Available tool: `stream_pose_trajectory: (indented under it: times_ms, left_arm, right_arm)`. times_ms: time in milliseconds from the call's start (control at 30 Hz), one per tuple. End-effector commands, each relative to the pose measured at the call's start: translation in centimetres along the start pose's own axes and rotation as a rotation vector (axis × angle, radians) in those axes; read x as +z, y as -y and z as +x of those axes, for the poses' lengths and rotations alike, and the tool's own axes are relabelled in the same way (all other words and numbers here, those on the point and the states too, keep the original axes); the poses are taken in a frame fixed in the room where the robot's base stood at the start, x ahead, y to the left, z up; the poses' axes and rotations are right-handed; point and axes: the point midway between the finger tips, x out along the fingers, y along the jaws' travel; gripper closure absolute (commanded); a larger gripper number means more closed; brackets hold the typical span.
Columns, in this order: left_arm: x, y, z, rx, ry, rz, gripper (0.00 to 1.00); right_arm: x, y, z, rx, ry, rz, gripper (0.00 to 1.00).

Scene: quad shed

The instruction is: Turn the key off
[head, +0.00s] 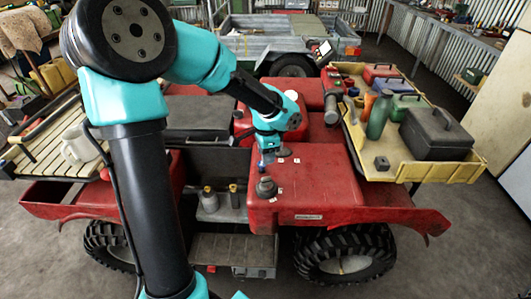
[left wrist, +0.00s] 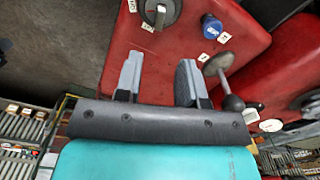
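A blue round piece (left wrist: 211,27), which looks like the key, stands on the red panel (left wrist: 150,48) in the left wrist view. Small white labels sit beside it; their text is too small to read. My left gripper (left wrist: 159,80) is open and empty, its two grey fingers well apart. The blue piece is apart from the fingers, beyond the right finger. In the head view my left gripper (head: 267,157) hangs over the red vehicle's panel (head: 310,182), where I cannot clearly separate the key from the fingers. My right gripper is not in view.
A grey round knob (left wrist: 160,10) sits on the panel, also visible in the head view (head: 266,188). A lever with a black ball (left wrist: 233,103) stands close to the right finger. A yellow tray (head: 462,172) with a dark toolbox (head: 435,135) and bottles is at right.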

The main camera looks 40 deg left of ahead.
Motion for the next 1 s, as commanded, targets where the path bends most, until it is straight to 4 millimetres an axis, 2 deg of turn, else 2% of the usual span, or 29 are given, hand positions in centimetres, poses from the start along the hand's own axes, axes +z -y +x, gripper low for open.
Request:
stream_pose_trajectory:
  times_ms: [267,1000]
  left_arm:
    - [0.1,0.0,1.7,0.002,0.002,-0.001,0.64]
    - [0.0,0.0,8.5,0.002,0.001,0.000,0.64]
  right_arm:
    - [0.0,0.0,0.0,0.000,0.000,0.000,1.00]
    - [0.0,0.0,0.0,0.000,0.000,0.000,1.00]
